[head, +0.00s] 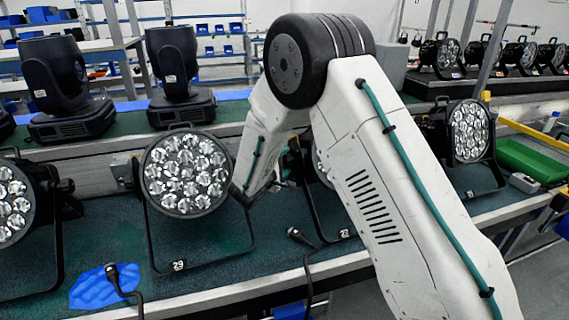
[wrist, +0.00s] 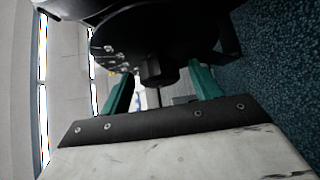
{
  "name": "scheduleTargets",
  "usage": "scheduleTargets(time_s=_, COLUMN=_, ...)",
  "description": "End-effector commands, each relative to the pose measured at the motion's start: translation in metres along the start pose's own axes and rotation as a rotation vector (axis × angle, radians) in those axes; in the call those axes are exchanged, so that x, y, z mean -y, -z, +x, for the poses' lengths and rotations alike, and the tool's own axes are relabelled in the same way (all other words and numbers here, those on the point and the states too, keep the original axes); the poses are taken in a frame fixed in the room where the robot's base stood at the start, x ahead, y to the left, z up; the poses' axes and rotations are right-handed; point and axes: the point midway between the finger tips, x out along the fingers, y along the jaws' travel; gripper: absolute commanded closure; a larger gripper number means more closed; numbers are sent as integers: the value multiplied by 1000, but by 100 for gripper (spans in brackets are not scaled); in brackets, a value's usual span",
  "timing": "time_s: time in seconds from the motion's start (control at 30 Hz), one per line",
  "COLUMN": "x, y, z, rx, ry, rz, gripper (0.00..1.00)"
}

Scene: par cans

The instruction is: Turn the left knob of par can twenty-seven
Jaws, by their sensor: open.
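In the wrist view my gripper (wrist: 160,74) is open, its two teal fingers on either side of a black knob (wrist: 157,70) on a dark round lamp housing (wrist: 135,30). I cannot tell whether the fingers touch the knob. In the head view my arm hides most of a par can (head: 320,165) near the middle; its tag (head: 345,233) is too small to read surely. My gripper is mostly hidden there, between this can and the par can tagged 29 (head: 186,175). No readable 27 shows.
Another par can (head: 14,205) stands at the far left and one (head: 470,132) at the right. A blue cloth (head: 100,288) and black cables lie near the front edge of the green bench (head: 215,245). Moving-head lights (head: 178,85) stand behind. A green tray (head: 530,160) lies right.

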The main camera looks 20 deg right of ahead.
Motion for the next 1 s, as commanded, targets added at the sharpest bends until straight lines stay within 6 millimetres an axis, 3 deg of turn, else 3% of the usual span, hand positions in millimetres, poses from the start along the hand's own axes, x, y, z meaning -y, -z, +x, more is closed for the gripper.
scheduleTargets(time_s=0.3, x=0, y=1, z=2, rx=-2, ry=0, rz=-1, gripper=37)
scheduleTargets(time_s=0.47, x=0, y=1, z=2, rx=-2, ry=0, rz=-1, gripper=82)
scheduleTargets(time_s=1.0, x=-2, y=2, z=1, rx=-3, ry=82, rz=-94, gripper=82)
